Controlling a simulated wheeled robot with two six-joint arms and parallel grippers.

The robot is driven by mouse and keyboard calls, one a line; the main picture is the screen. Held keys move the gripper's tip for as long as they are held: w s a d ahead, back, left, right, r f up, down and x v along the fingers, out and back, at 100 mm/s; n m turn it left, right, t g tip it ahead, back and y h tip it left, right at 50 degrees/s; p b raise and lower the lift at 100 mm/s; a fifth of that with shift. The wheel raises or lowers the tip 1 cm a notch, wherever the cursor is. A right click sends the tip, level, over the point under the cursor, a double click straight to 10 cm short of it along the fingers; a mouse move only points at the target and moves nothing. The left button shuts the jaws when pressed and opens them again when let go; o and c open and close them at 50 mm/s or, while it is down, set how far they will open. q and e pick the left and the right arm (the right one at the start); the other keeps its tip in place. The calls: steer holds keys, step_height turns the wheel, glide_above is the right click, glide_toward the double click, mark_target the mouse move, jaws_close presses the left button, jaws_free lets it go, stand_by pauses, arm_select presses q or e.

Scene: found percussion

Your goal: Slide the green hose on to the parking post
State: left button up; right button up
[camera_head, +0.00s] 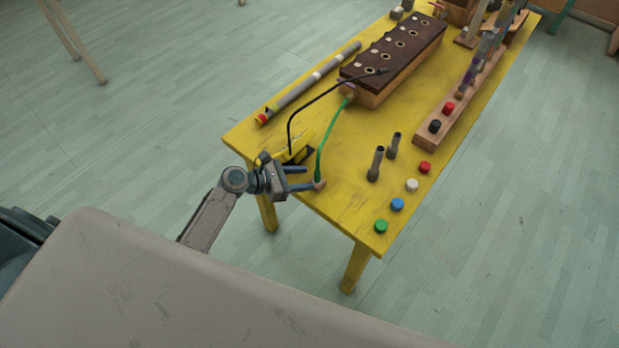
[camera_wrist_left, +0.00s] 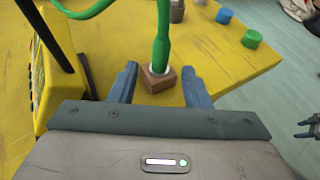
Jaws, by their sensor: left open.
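The green hose (camera_head: 325,137) arcs from the end of the dark-topped wooden box down to the near table edge. Its thick green end (camera_wrist_left: 161,45) stands upright over the parking post's small brown wooden base (camera_wrist_left: 158,79). A pale ring shows where the hose end meets the base; the post itself is hidden. The base also shows in the head view (camera_head: 320,185). My left gripper (camera_head: 307,178) is open, its fingers on either side of the hose end and base, with gaps visible in the wrist view. A dark gripper, likely my right (camera_wrist_left: 306,128), shows partly at the wrist view's right edge.
A black hose (camera_head: 316,99) arcs to a yellow device (camera_head: 297,143) close beside my left gripper. Two dark upright tubes (camera_head: 376,163) and several coloured caps (camera_head: 397,204) stand to the right. A grey rod (camera_head: 310,82) lies along the left edge. Bare yellow tabletop lies between.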

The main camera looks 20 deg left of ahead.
arm_select(q)
steer(key=b+v, duration=0.1)
steer(key=v, duration=0.6)
steer(key=shift+s+a, duration=0.2)
steer(key=shift+r, duration=0.1)
